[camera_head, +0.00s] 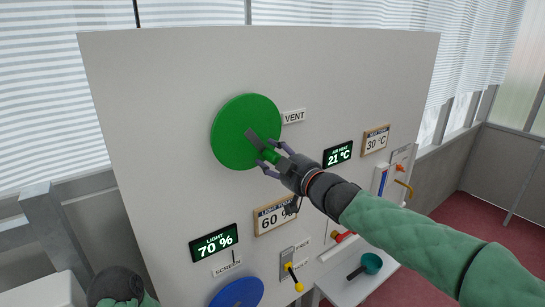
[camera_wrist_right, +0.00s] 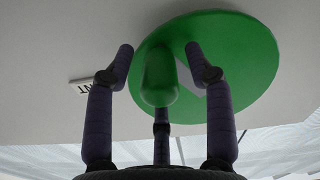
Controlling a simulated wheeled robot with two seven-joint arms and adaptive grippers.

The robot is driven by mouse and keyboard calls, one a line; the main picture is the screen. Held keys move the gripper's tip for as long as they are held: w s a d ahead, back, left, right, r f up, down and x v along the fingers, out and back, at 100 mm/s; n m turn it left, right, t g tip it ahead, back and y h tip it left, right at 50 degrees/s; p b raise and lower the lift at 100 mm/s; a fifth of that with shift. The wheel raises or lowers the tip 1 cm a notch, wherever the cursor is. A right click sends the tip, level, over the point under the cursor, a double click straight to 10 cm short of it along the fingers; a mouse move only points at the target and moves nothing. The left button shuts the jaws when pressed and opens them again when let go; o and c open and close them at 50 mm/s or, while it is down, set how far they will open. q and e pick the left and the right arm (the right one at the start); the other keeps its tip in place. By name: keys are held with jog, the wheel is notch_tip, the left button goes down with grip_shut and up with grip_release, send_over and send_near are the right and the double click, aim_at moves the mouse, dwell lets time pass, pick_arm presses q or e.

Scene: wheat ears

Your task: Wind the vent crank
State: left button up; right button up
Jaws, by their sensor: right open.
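The vent crank is a green disc (camera_head: 235,140) on the upright panel, beside a label reading VENT (camera_head: 293,117). In the right wrist view the handle (camera_wrist_right: 160,82) stands between the open fingers (camera_wrist_right: 159,55), with gaps on both sides. My left gripper is not seen; only a piece of my left arm shows at the lower left.
Below on the panel are a light display (camera_head: 214,243) reading 70 %, a blue disc (camera_head: 238,293) and a yellow-knobbed lever (camera_head: 292,273). An air heat display (camera_head: 338,154) reads 21 °C.

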jog(key=shift+w+a, duration=0.15)
jog(key=shift+w, duration=0.05)
grip_shut()
jog(key=shift+r, duration=0.15)
